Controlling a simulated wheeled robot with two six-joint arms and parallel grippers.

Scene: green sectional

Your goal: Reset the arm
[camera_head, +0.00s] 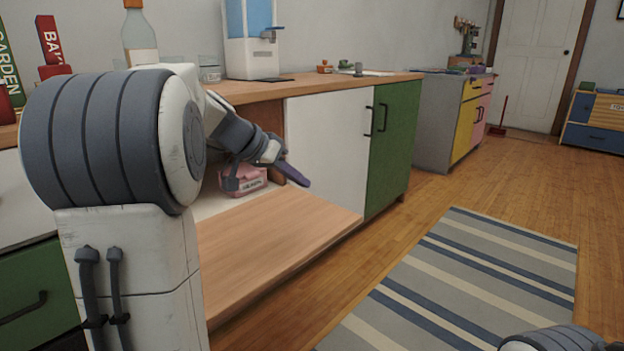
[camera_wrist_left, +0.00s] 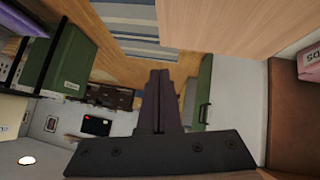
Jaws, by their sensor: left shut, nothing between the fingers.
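My left arm comes in from the left in the head view and reaches toward an open compartment under the counter. My left gripper (camera_head: 302,181) points to the right and a little down, in front of the white cabinet door. In the left wrist view its two dark fingers (camera_wrist_left: 158,75) lie together, with nothing between them. My right gripper does not show; only a piece of my right arm is at the bottom right corner of the head view.
A pink box (camera_head: 244,180) stands in the compartment behind my left gripper. A wooden panel (camera_head: 270,240) extends out below it. A white door (camera_head: 328,140) and a green door (camera_head: 396,135) are to the right. The striped rug (camera_head: 470,285) and floor are clear.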

